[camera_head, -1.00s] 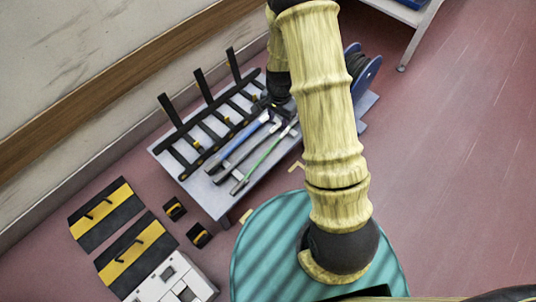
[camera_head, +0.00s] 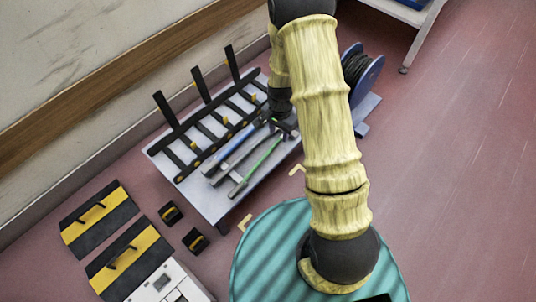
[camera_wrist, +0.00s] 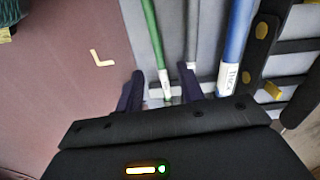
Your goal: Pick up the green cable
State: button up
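The green cable (camera_head: 258,165) lies on a light grey table, beside a grey cable (camera_head: 236,159) and a blue cable (camera_head: 238,138). My gripper (camera_head: 284,124) is over the cables' far ends in the head view, partly hidden by my arm. In the wrist view, my gripper (camera_wrist: 161,88) has its two dark fingers apart. The green cable (camera_wrist: 153,35), with a white label near its end, runs between the fingers. The grey cable (camera_wrist: 192,30) passes close to the right finger. The blue cable (camera_wrist: 238,42) is outside it, to the right. Contact cannot be told.
A black rack (camera_head: 200,118) with upright posts stands along the table's wall side. A cable reel (camera_head: 361,75) is at the table's far end. Yellow-black panels (camera_head: 100,215) and small blocks lie on the floor at left. The red floor at right is clear.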

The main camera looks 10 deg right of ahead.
aim_at(279, 140)
notch_tip(279, 140, down, 4)
jog(key=shift+r+b, duration=0.25)
jog(key=shift+b, duration=0.7)
jog(key=shift+r, duration=0.1)
grip_shut()
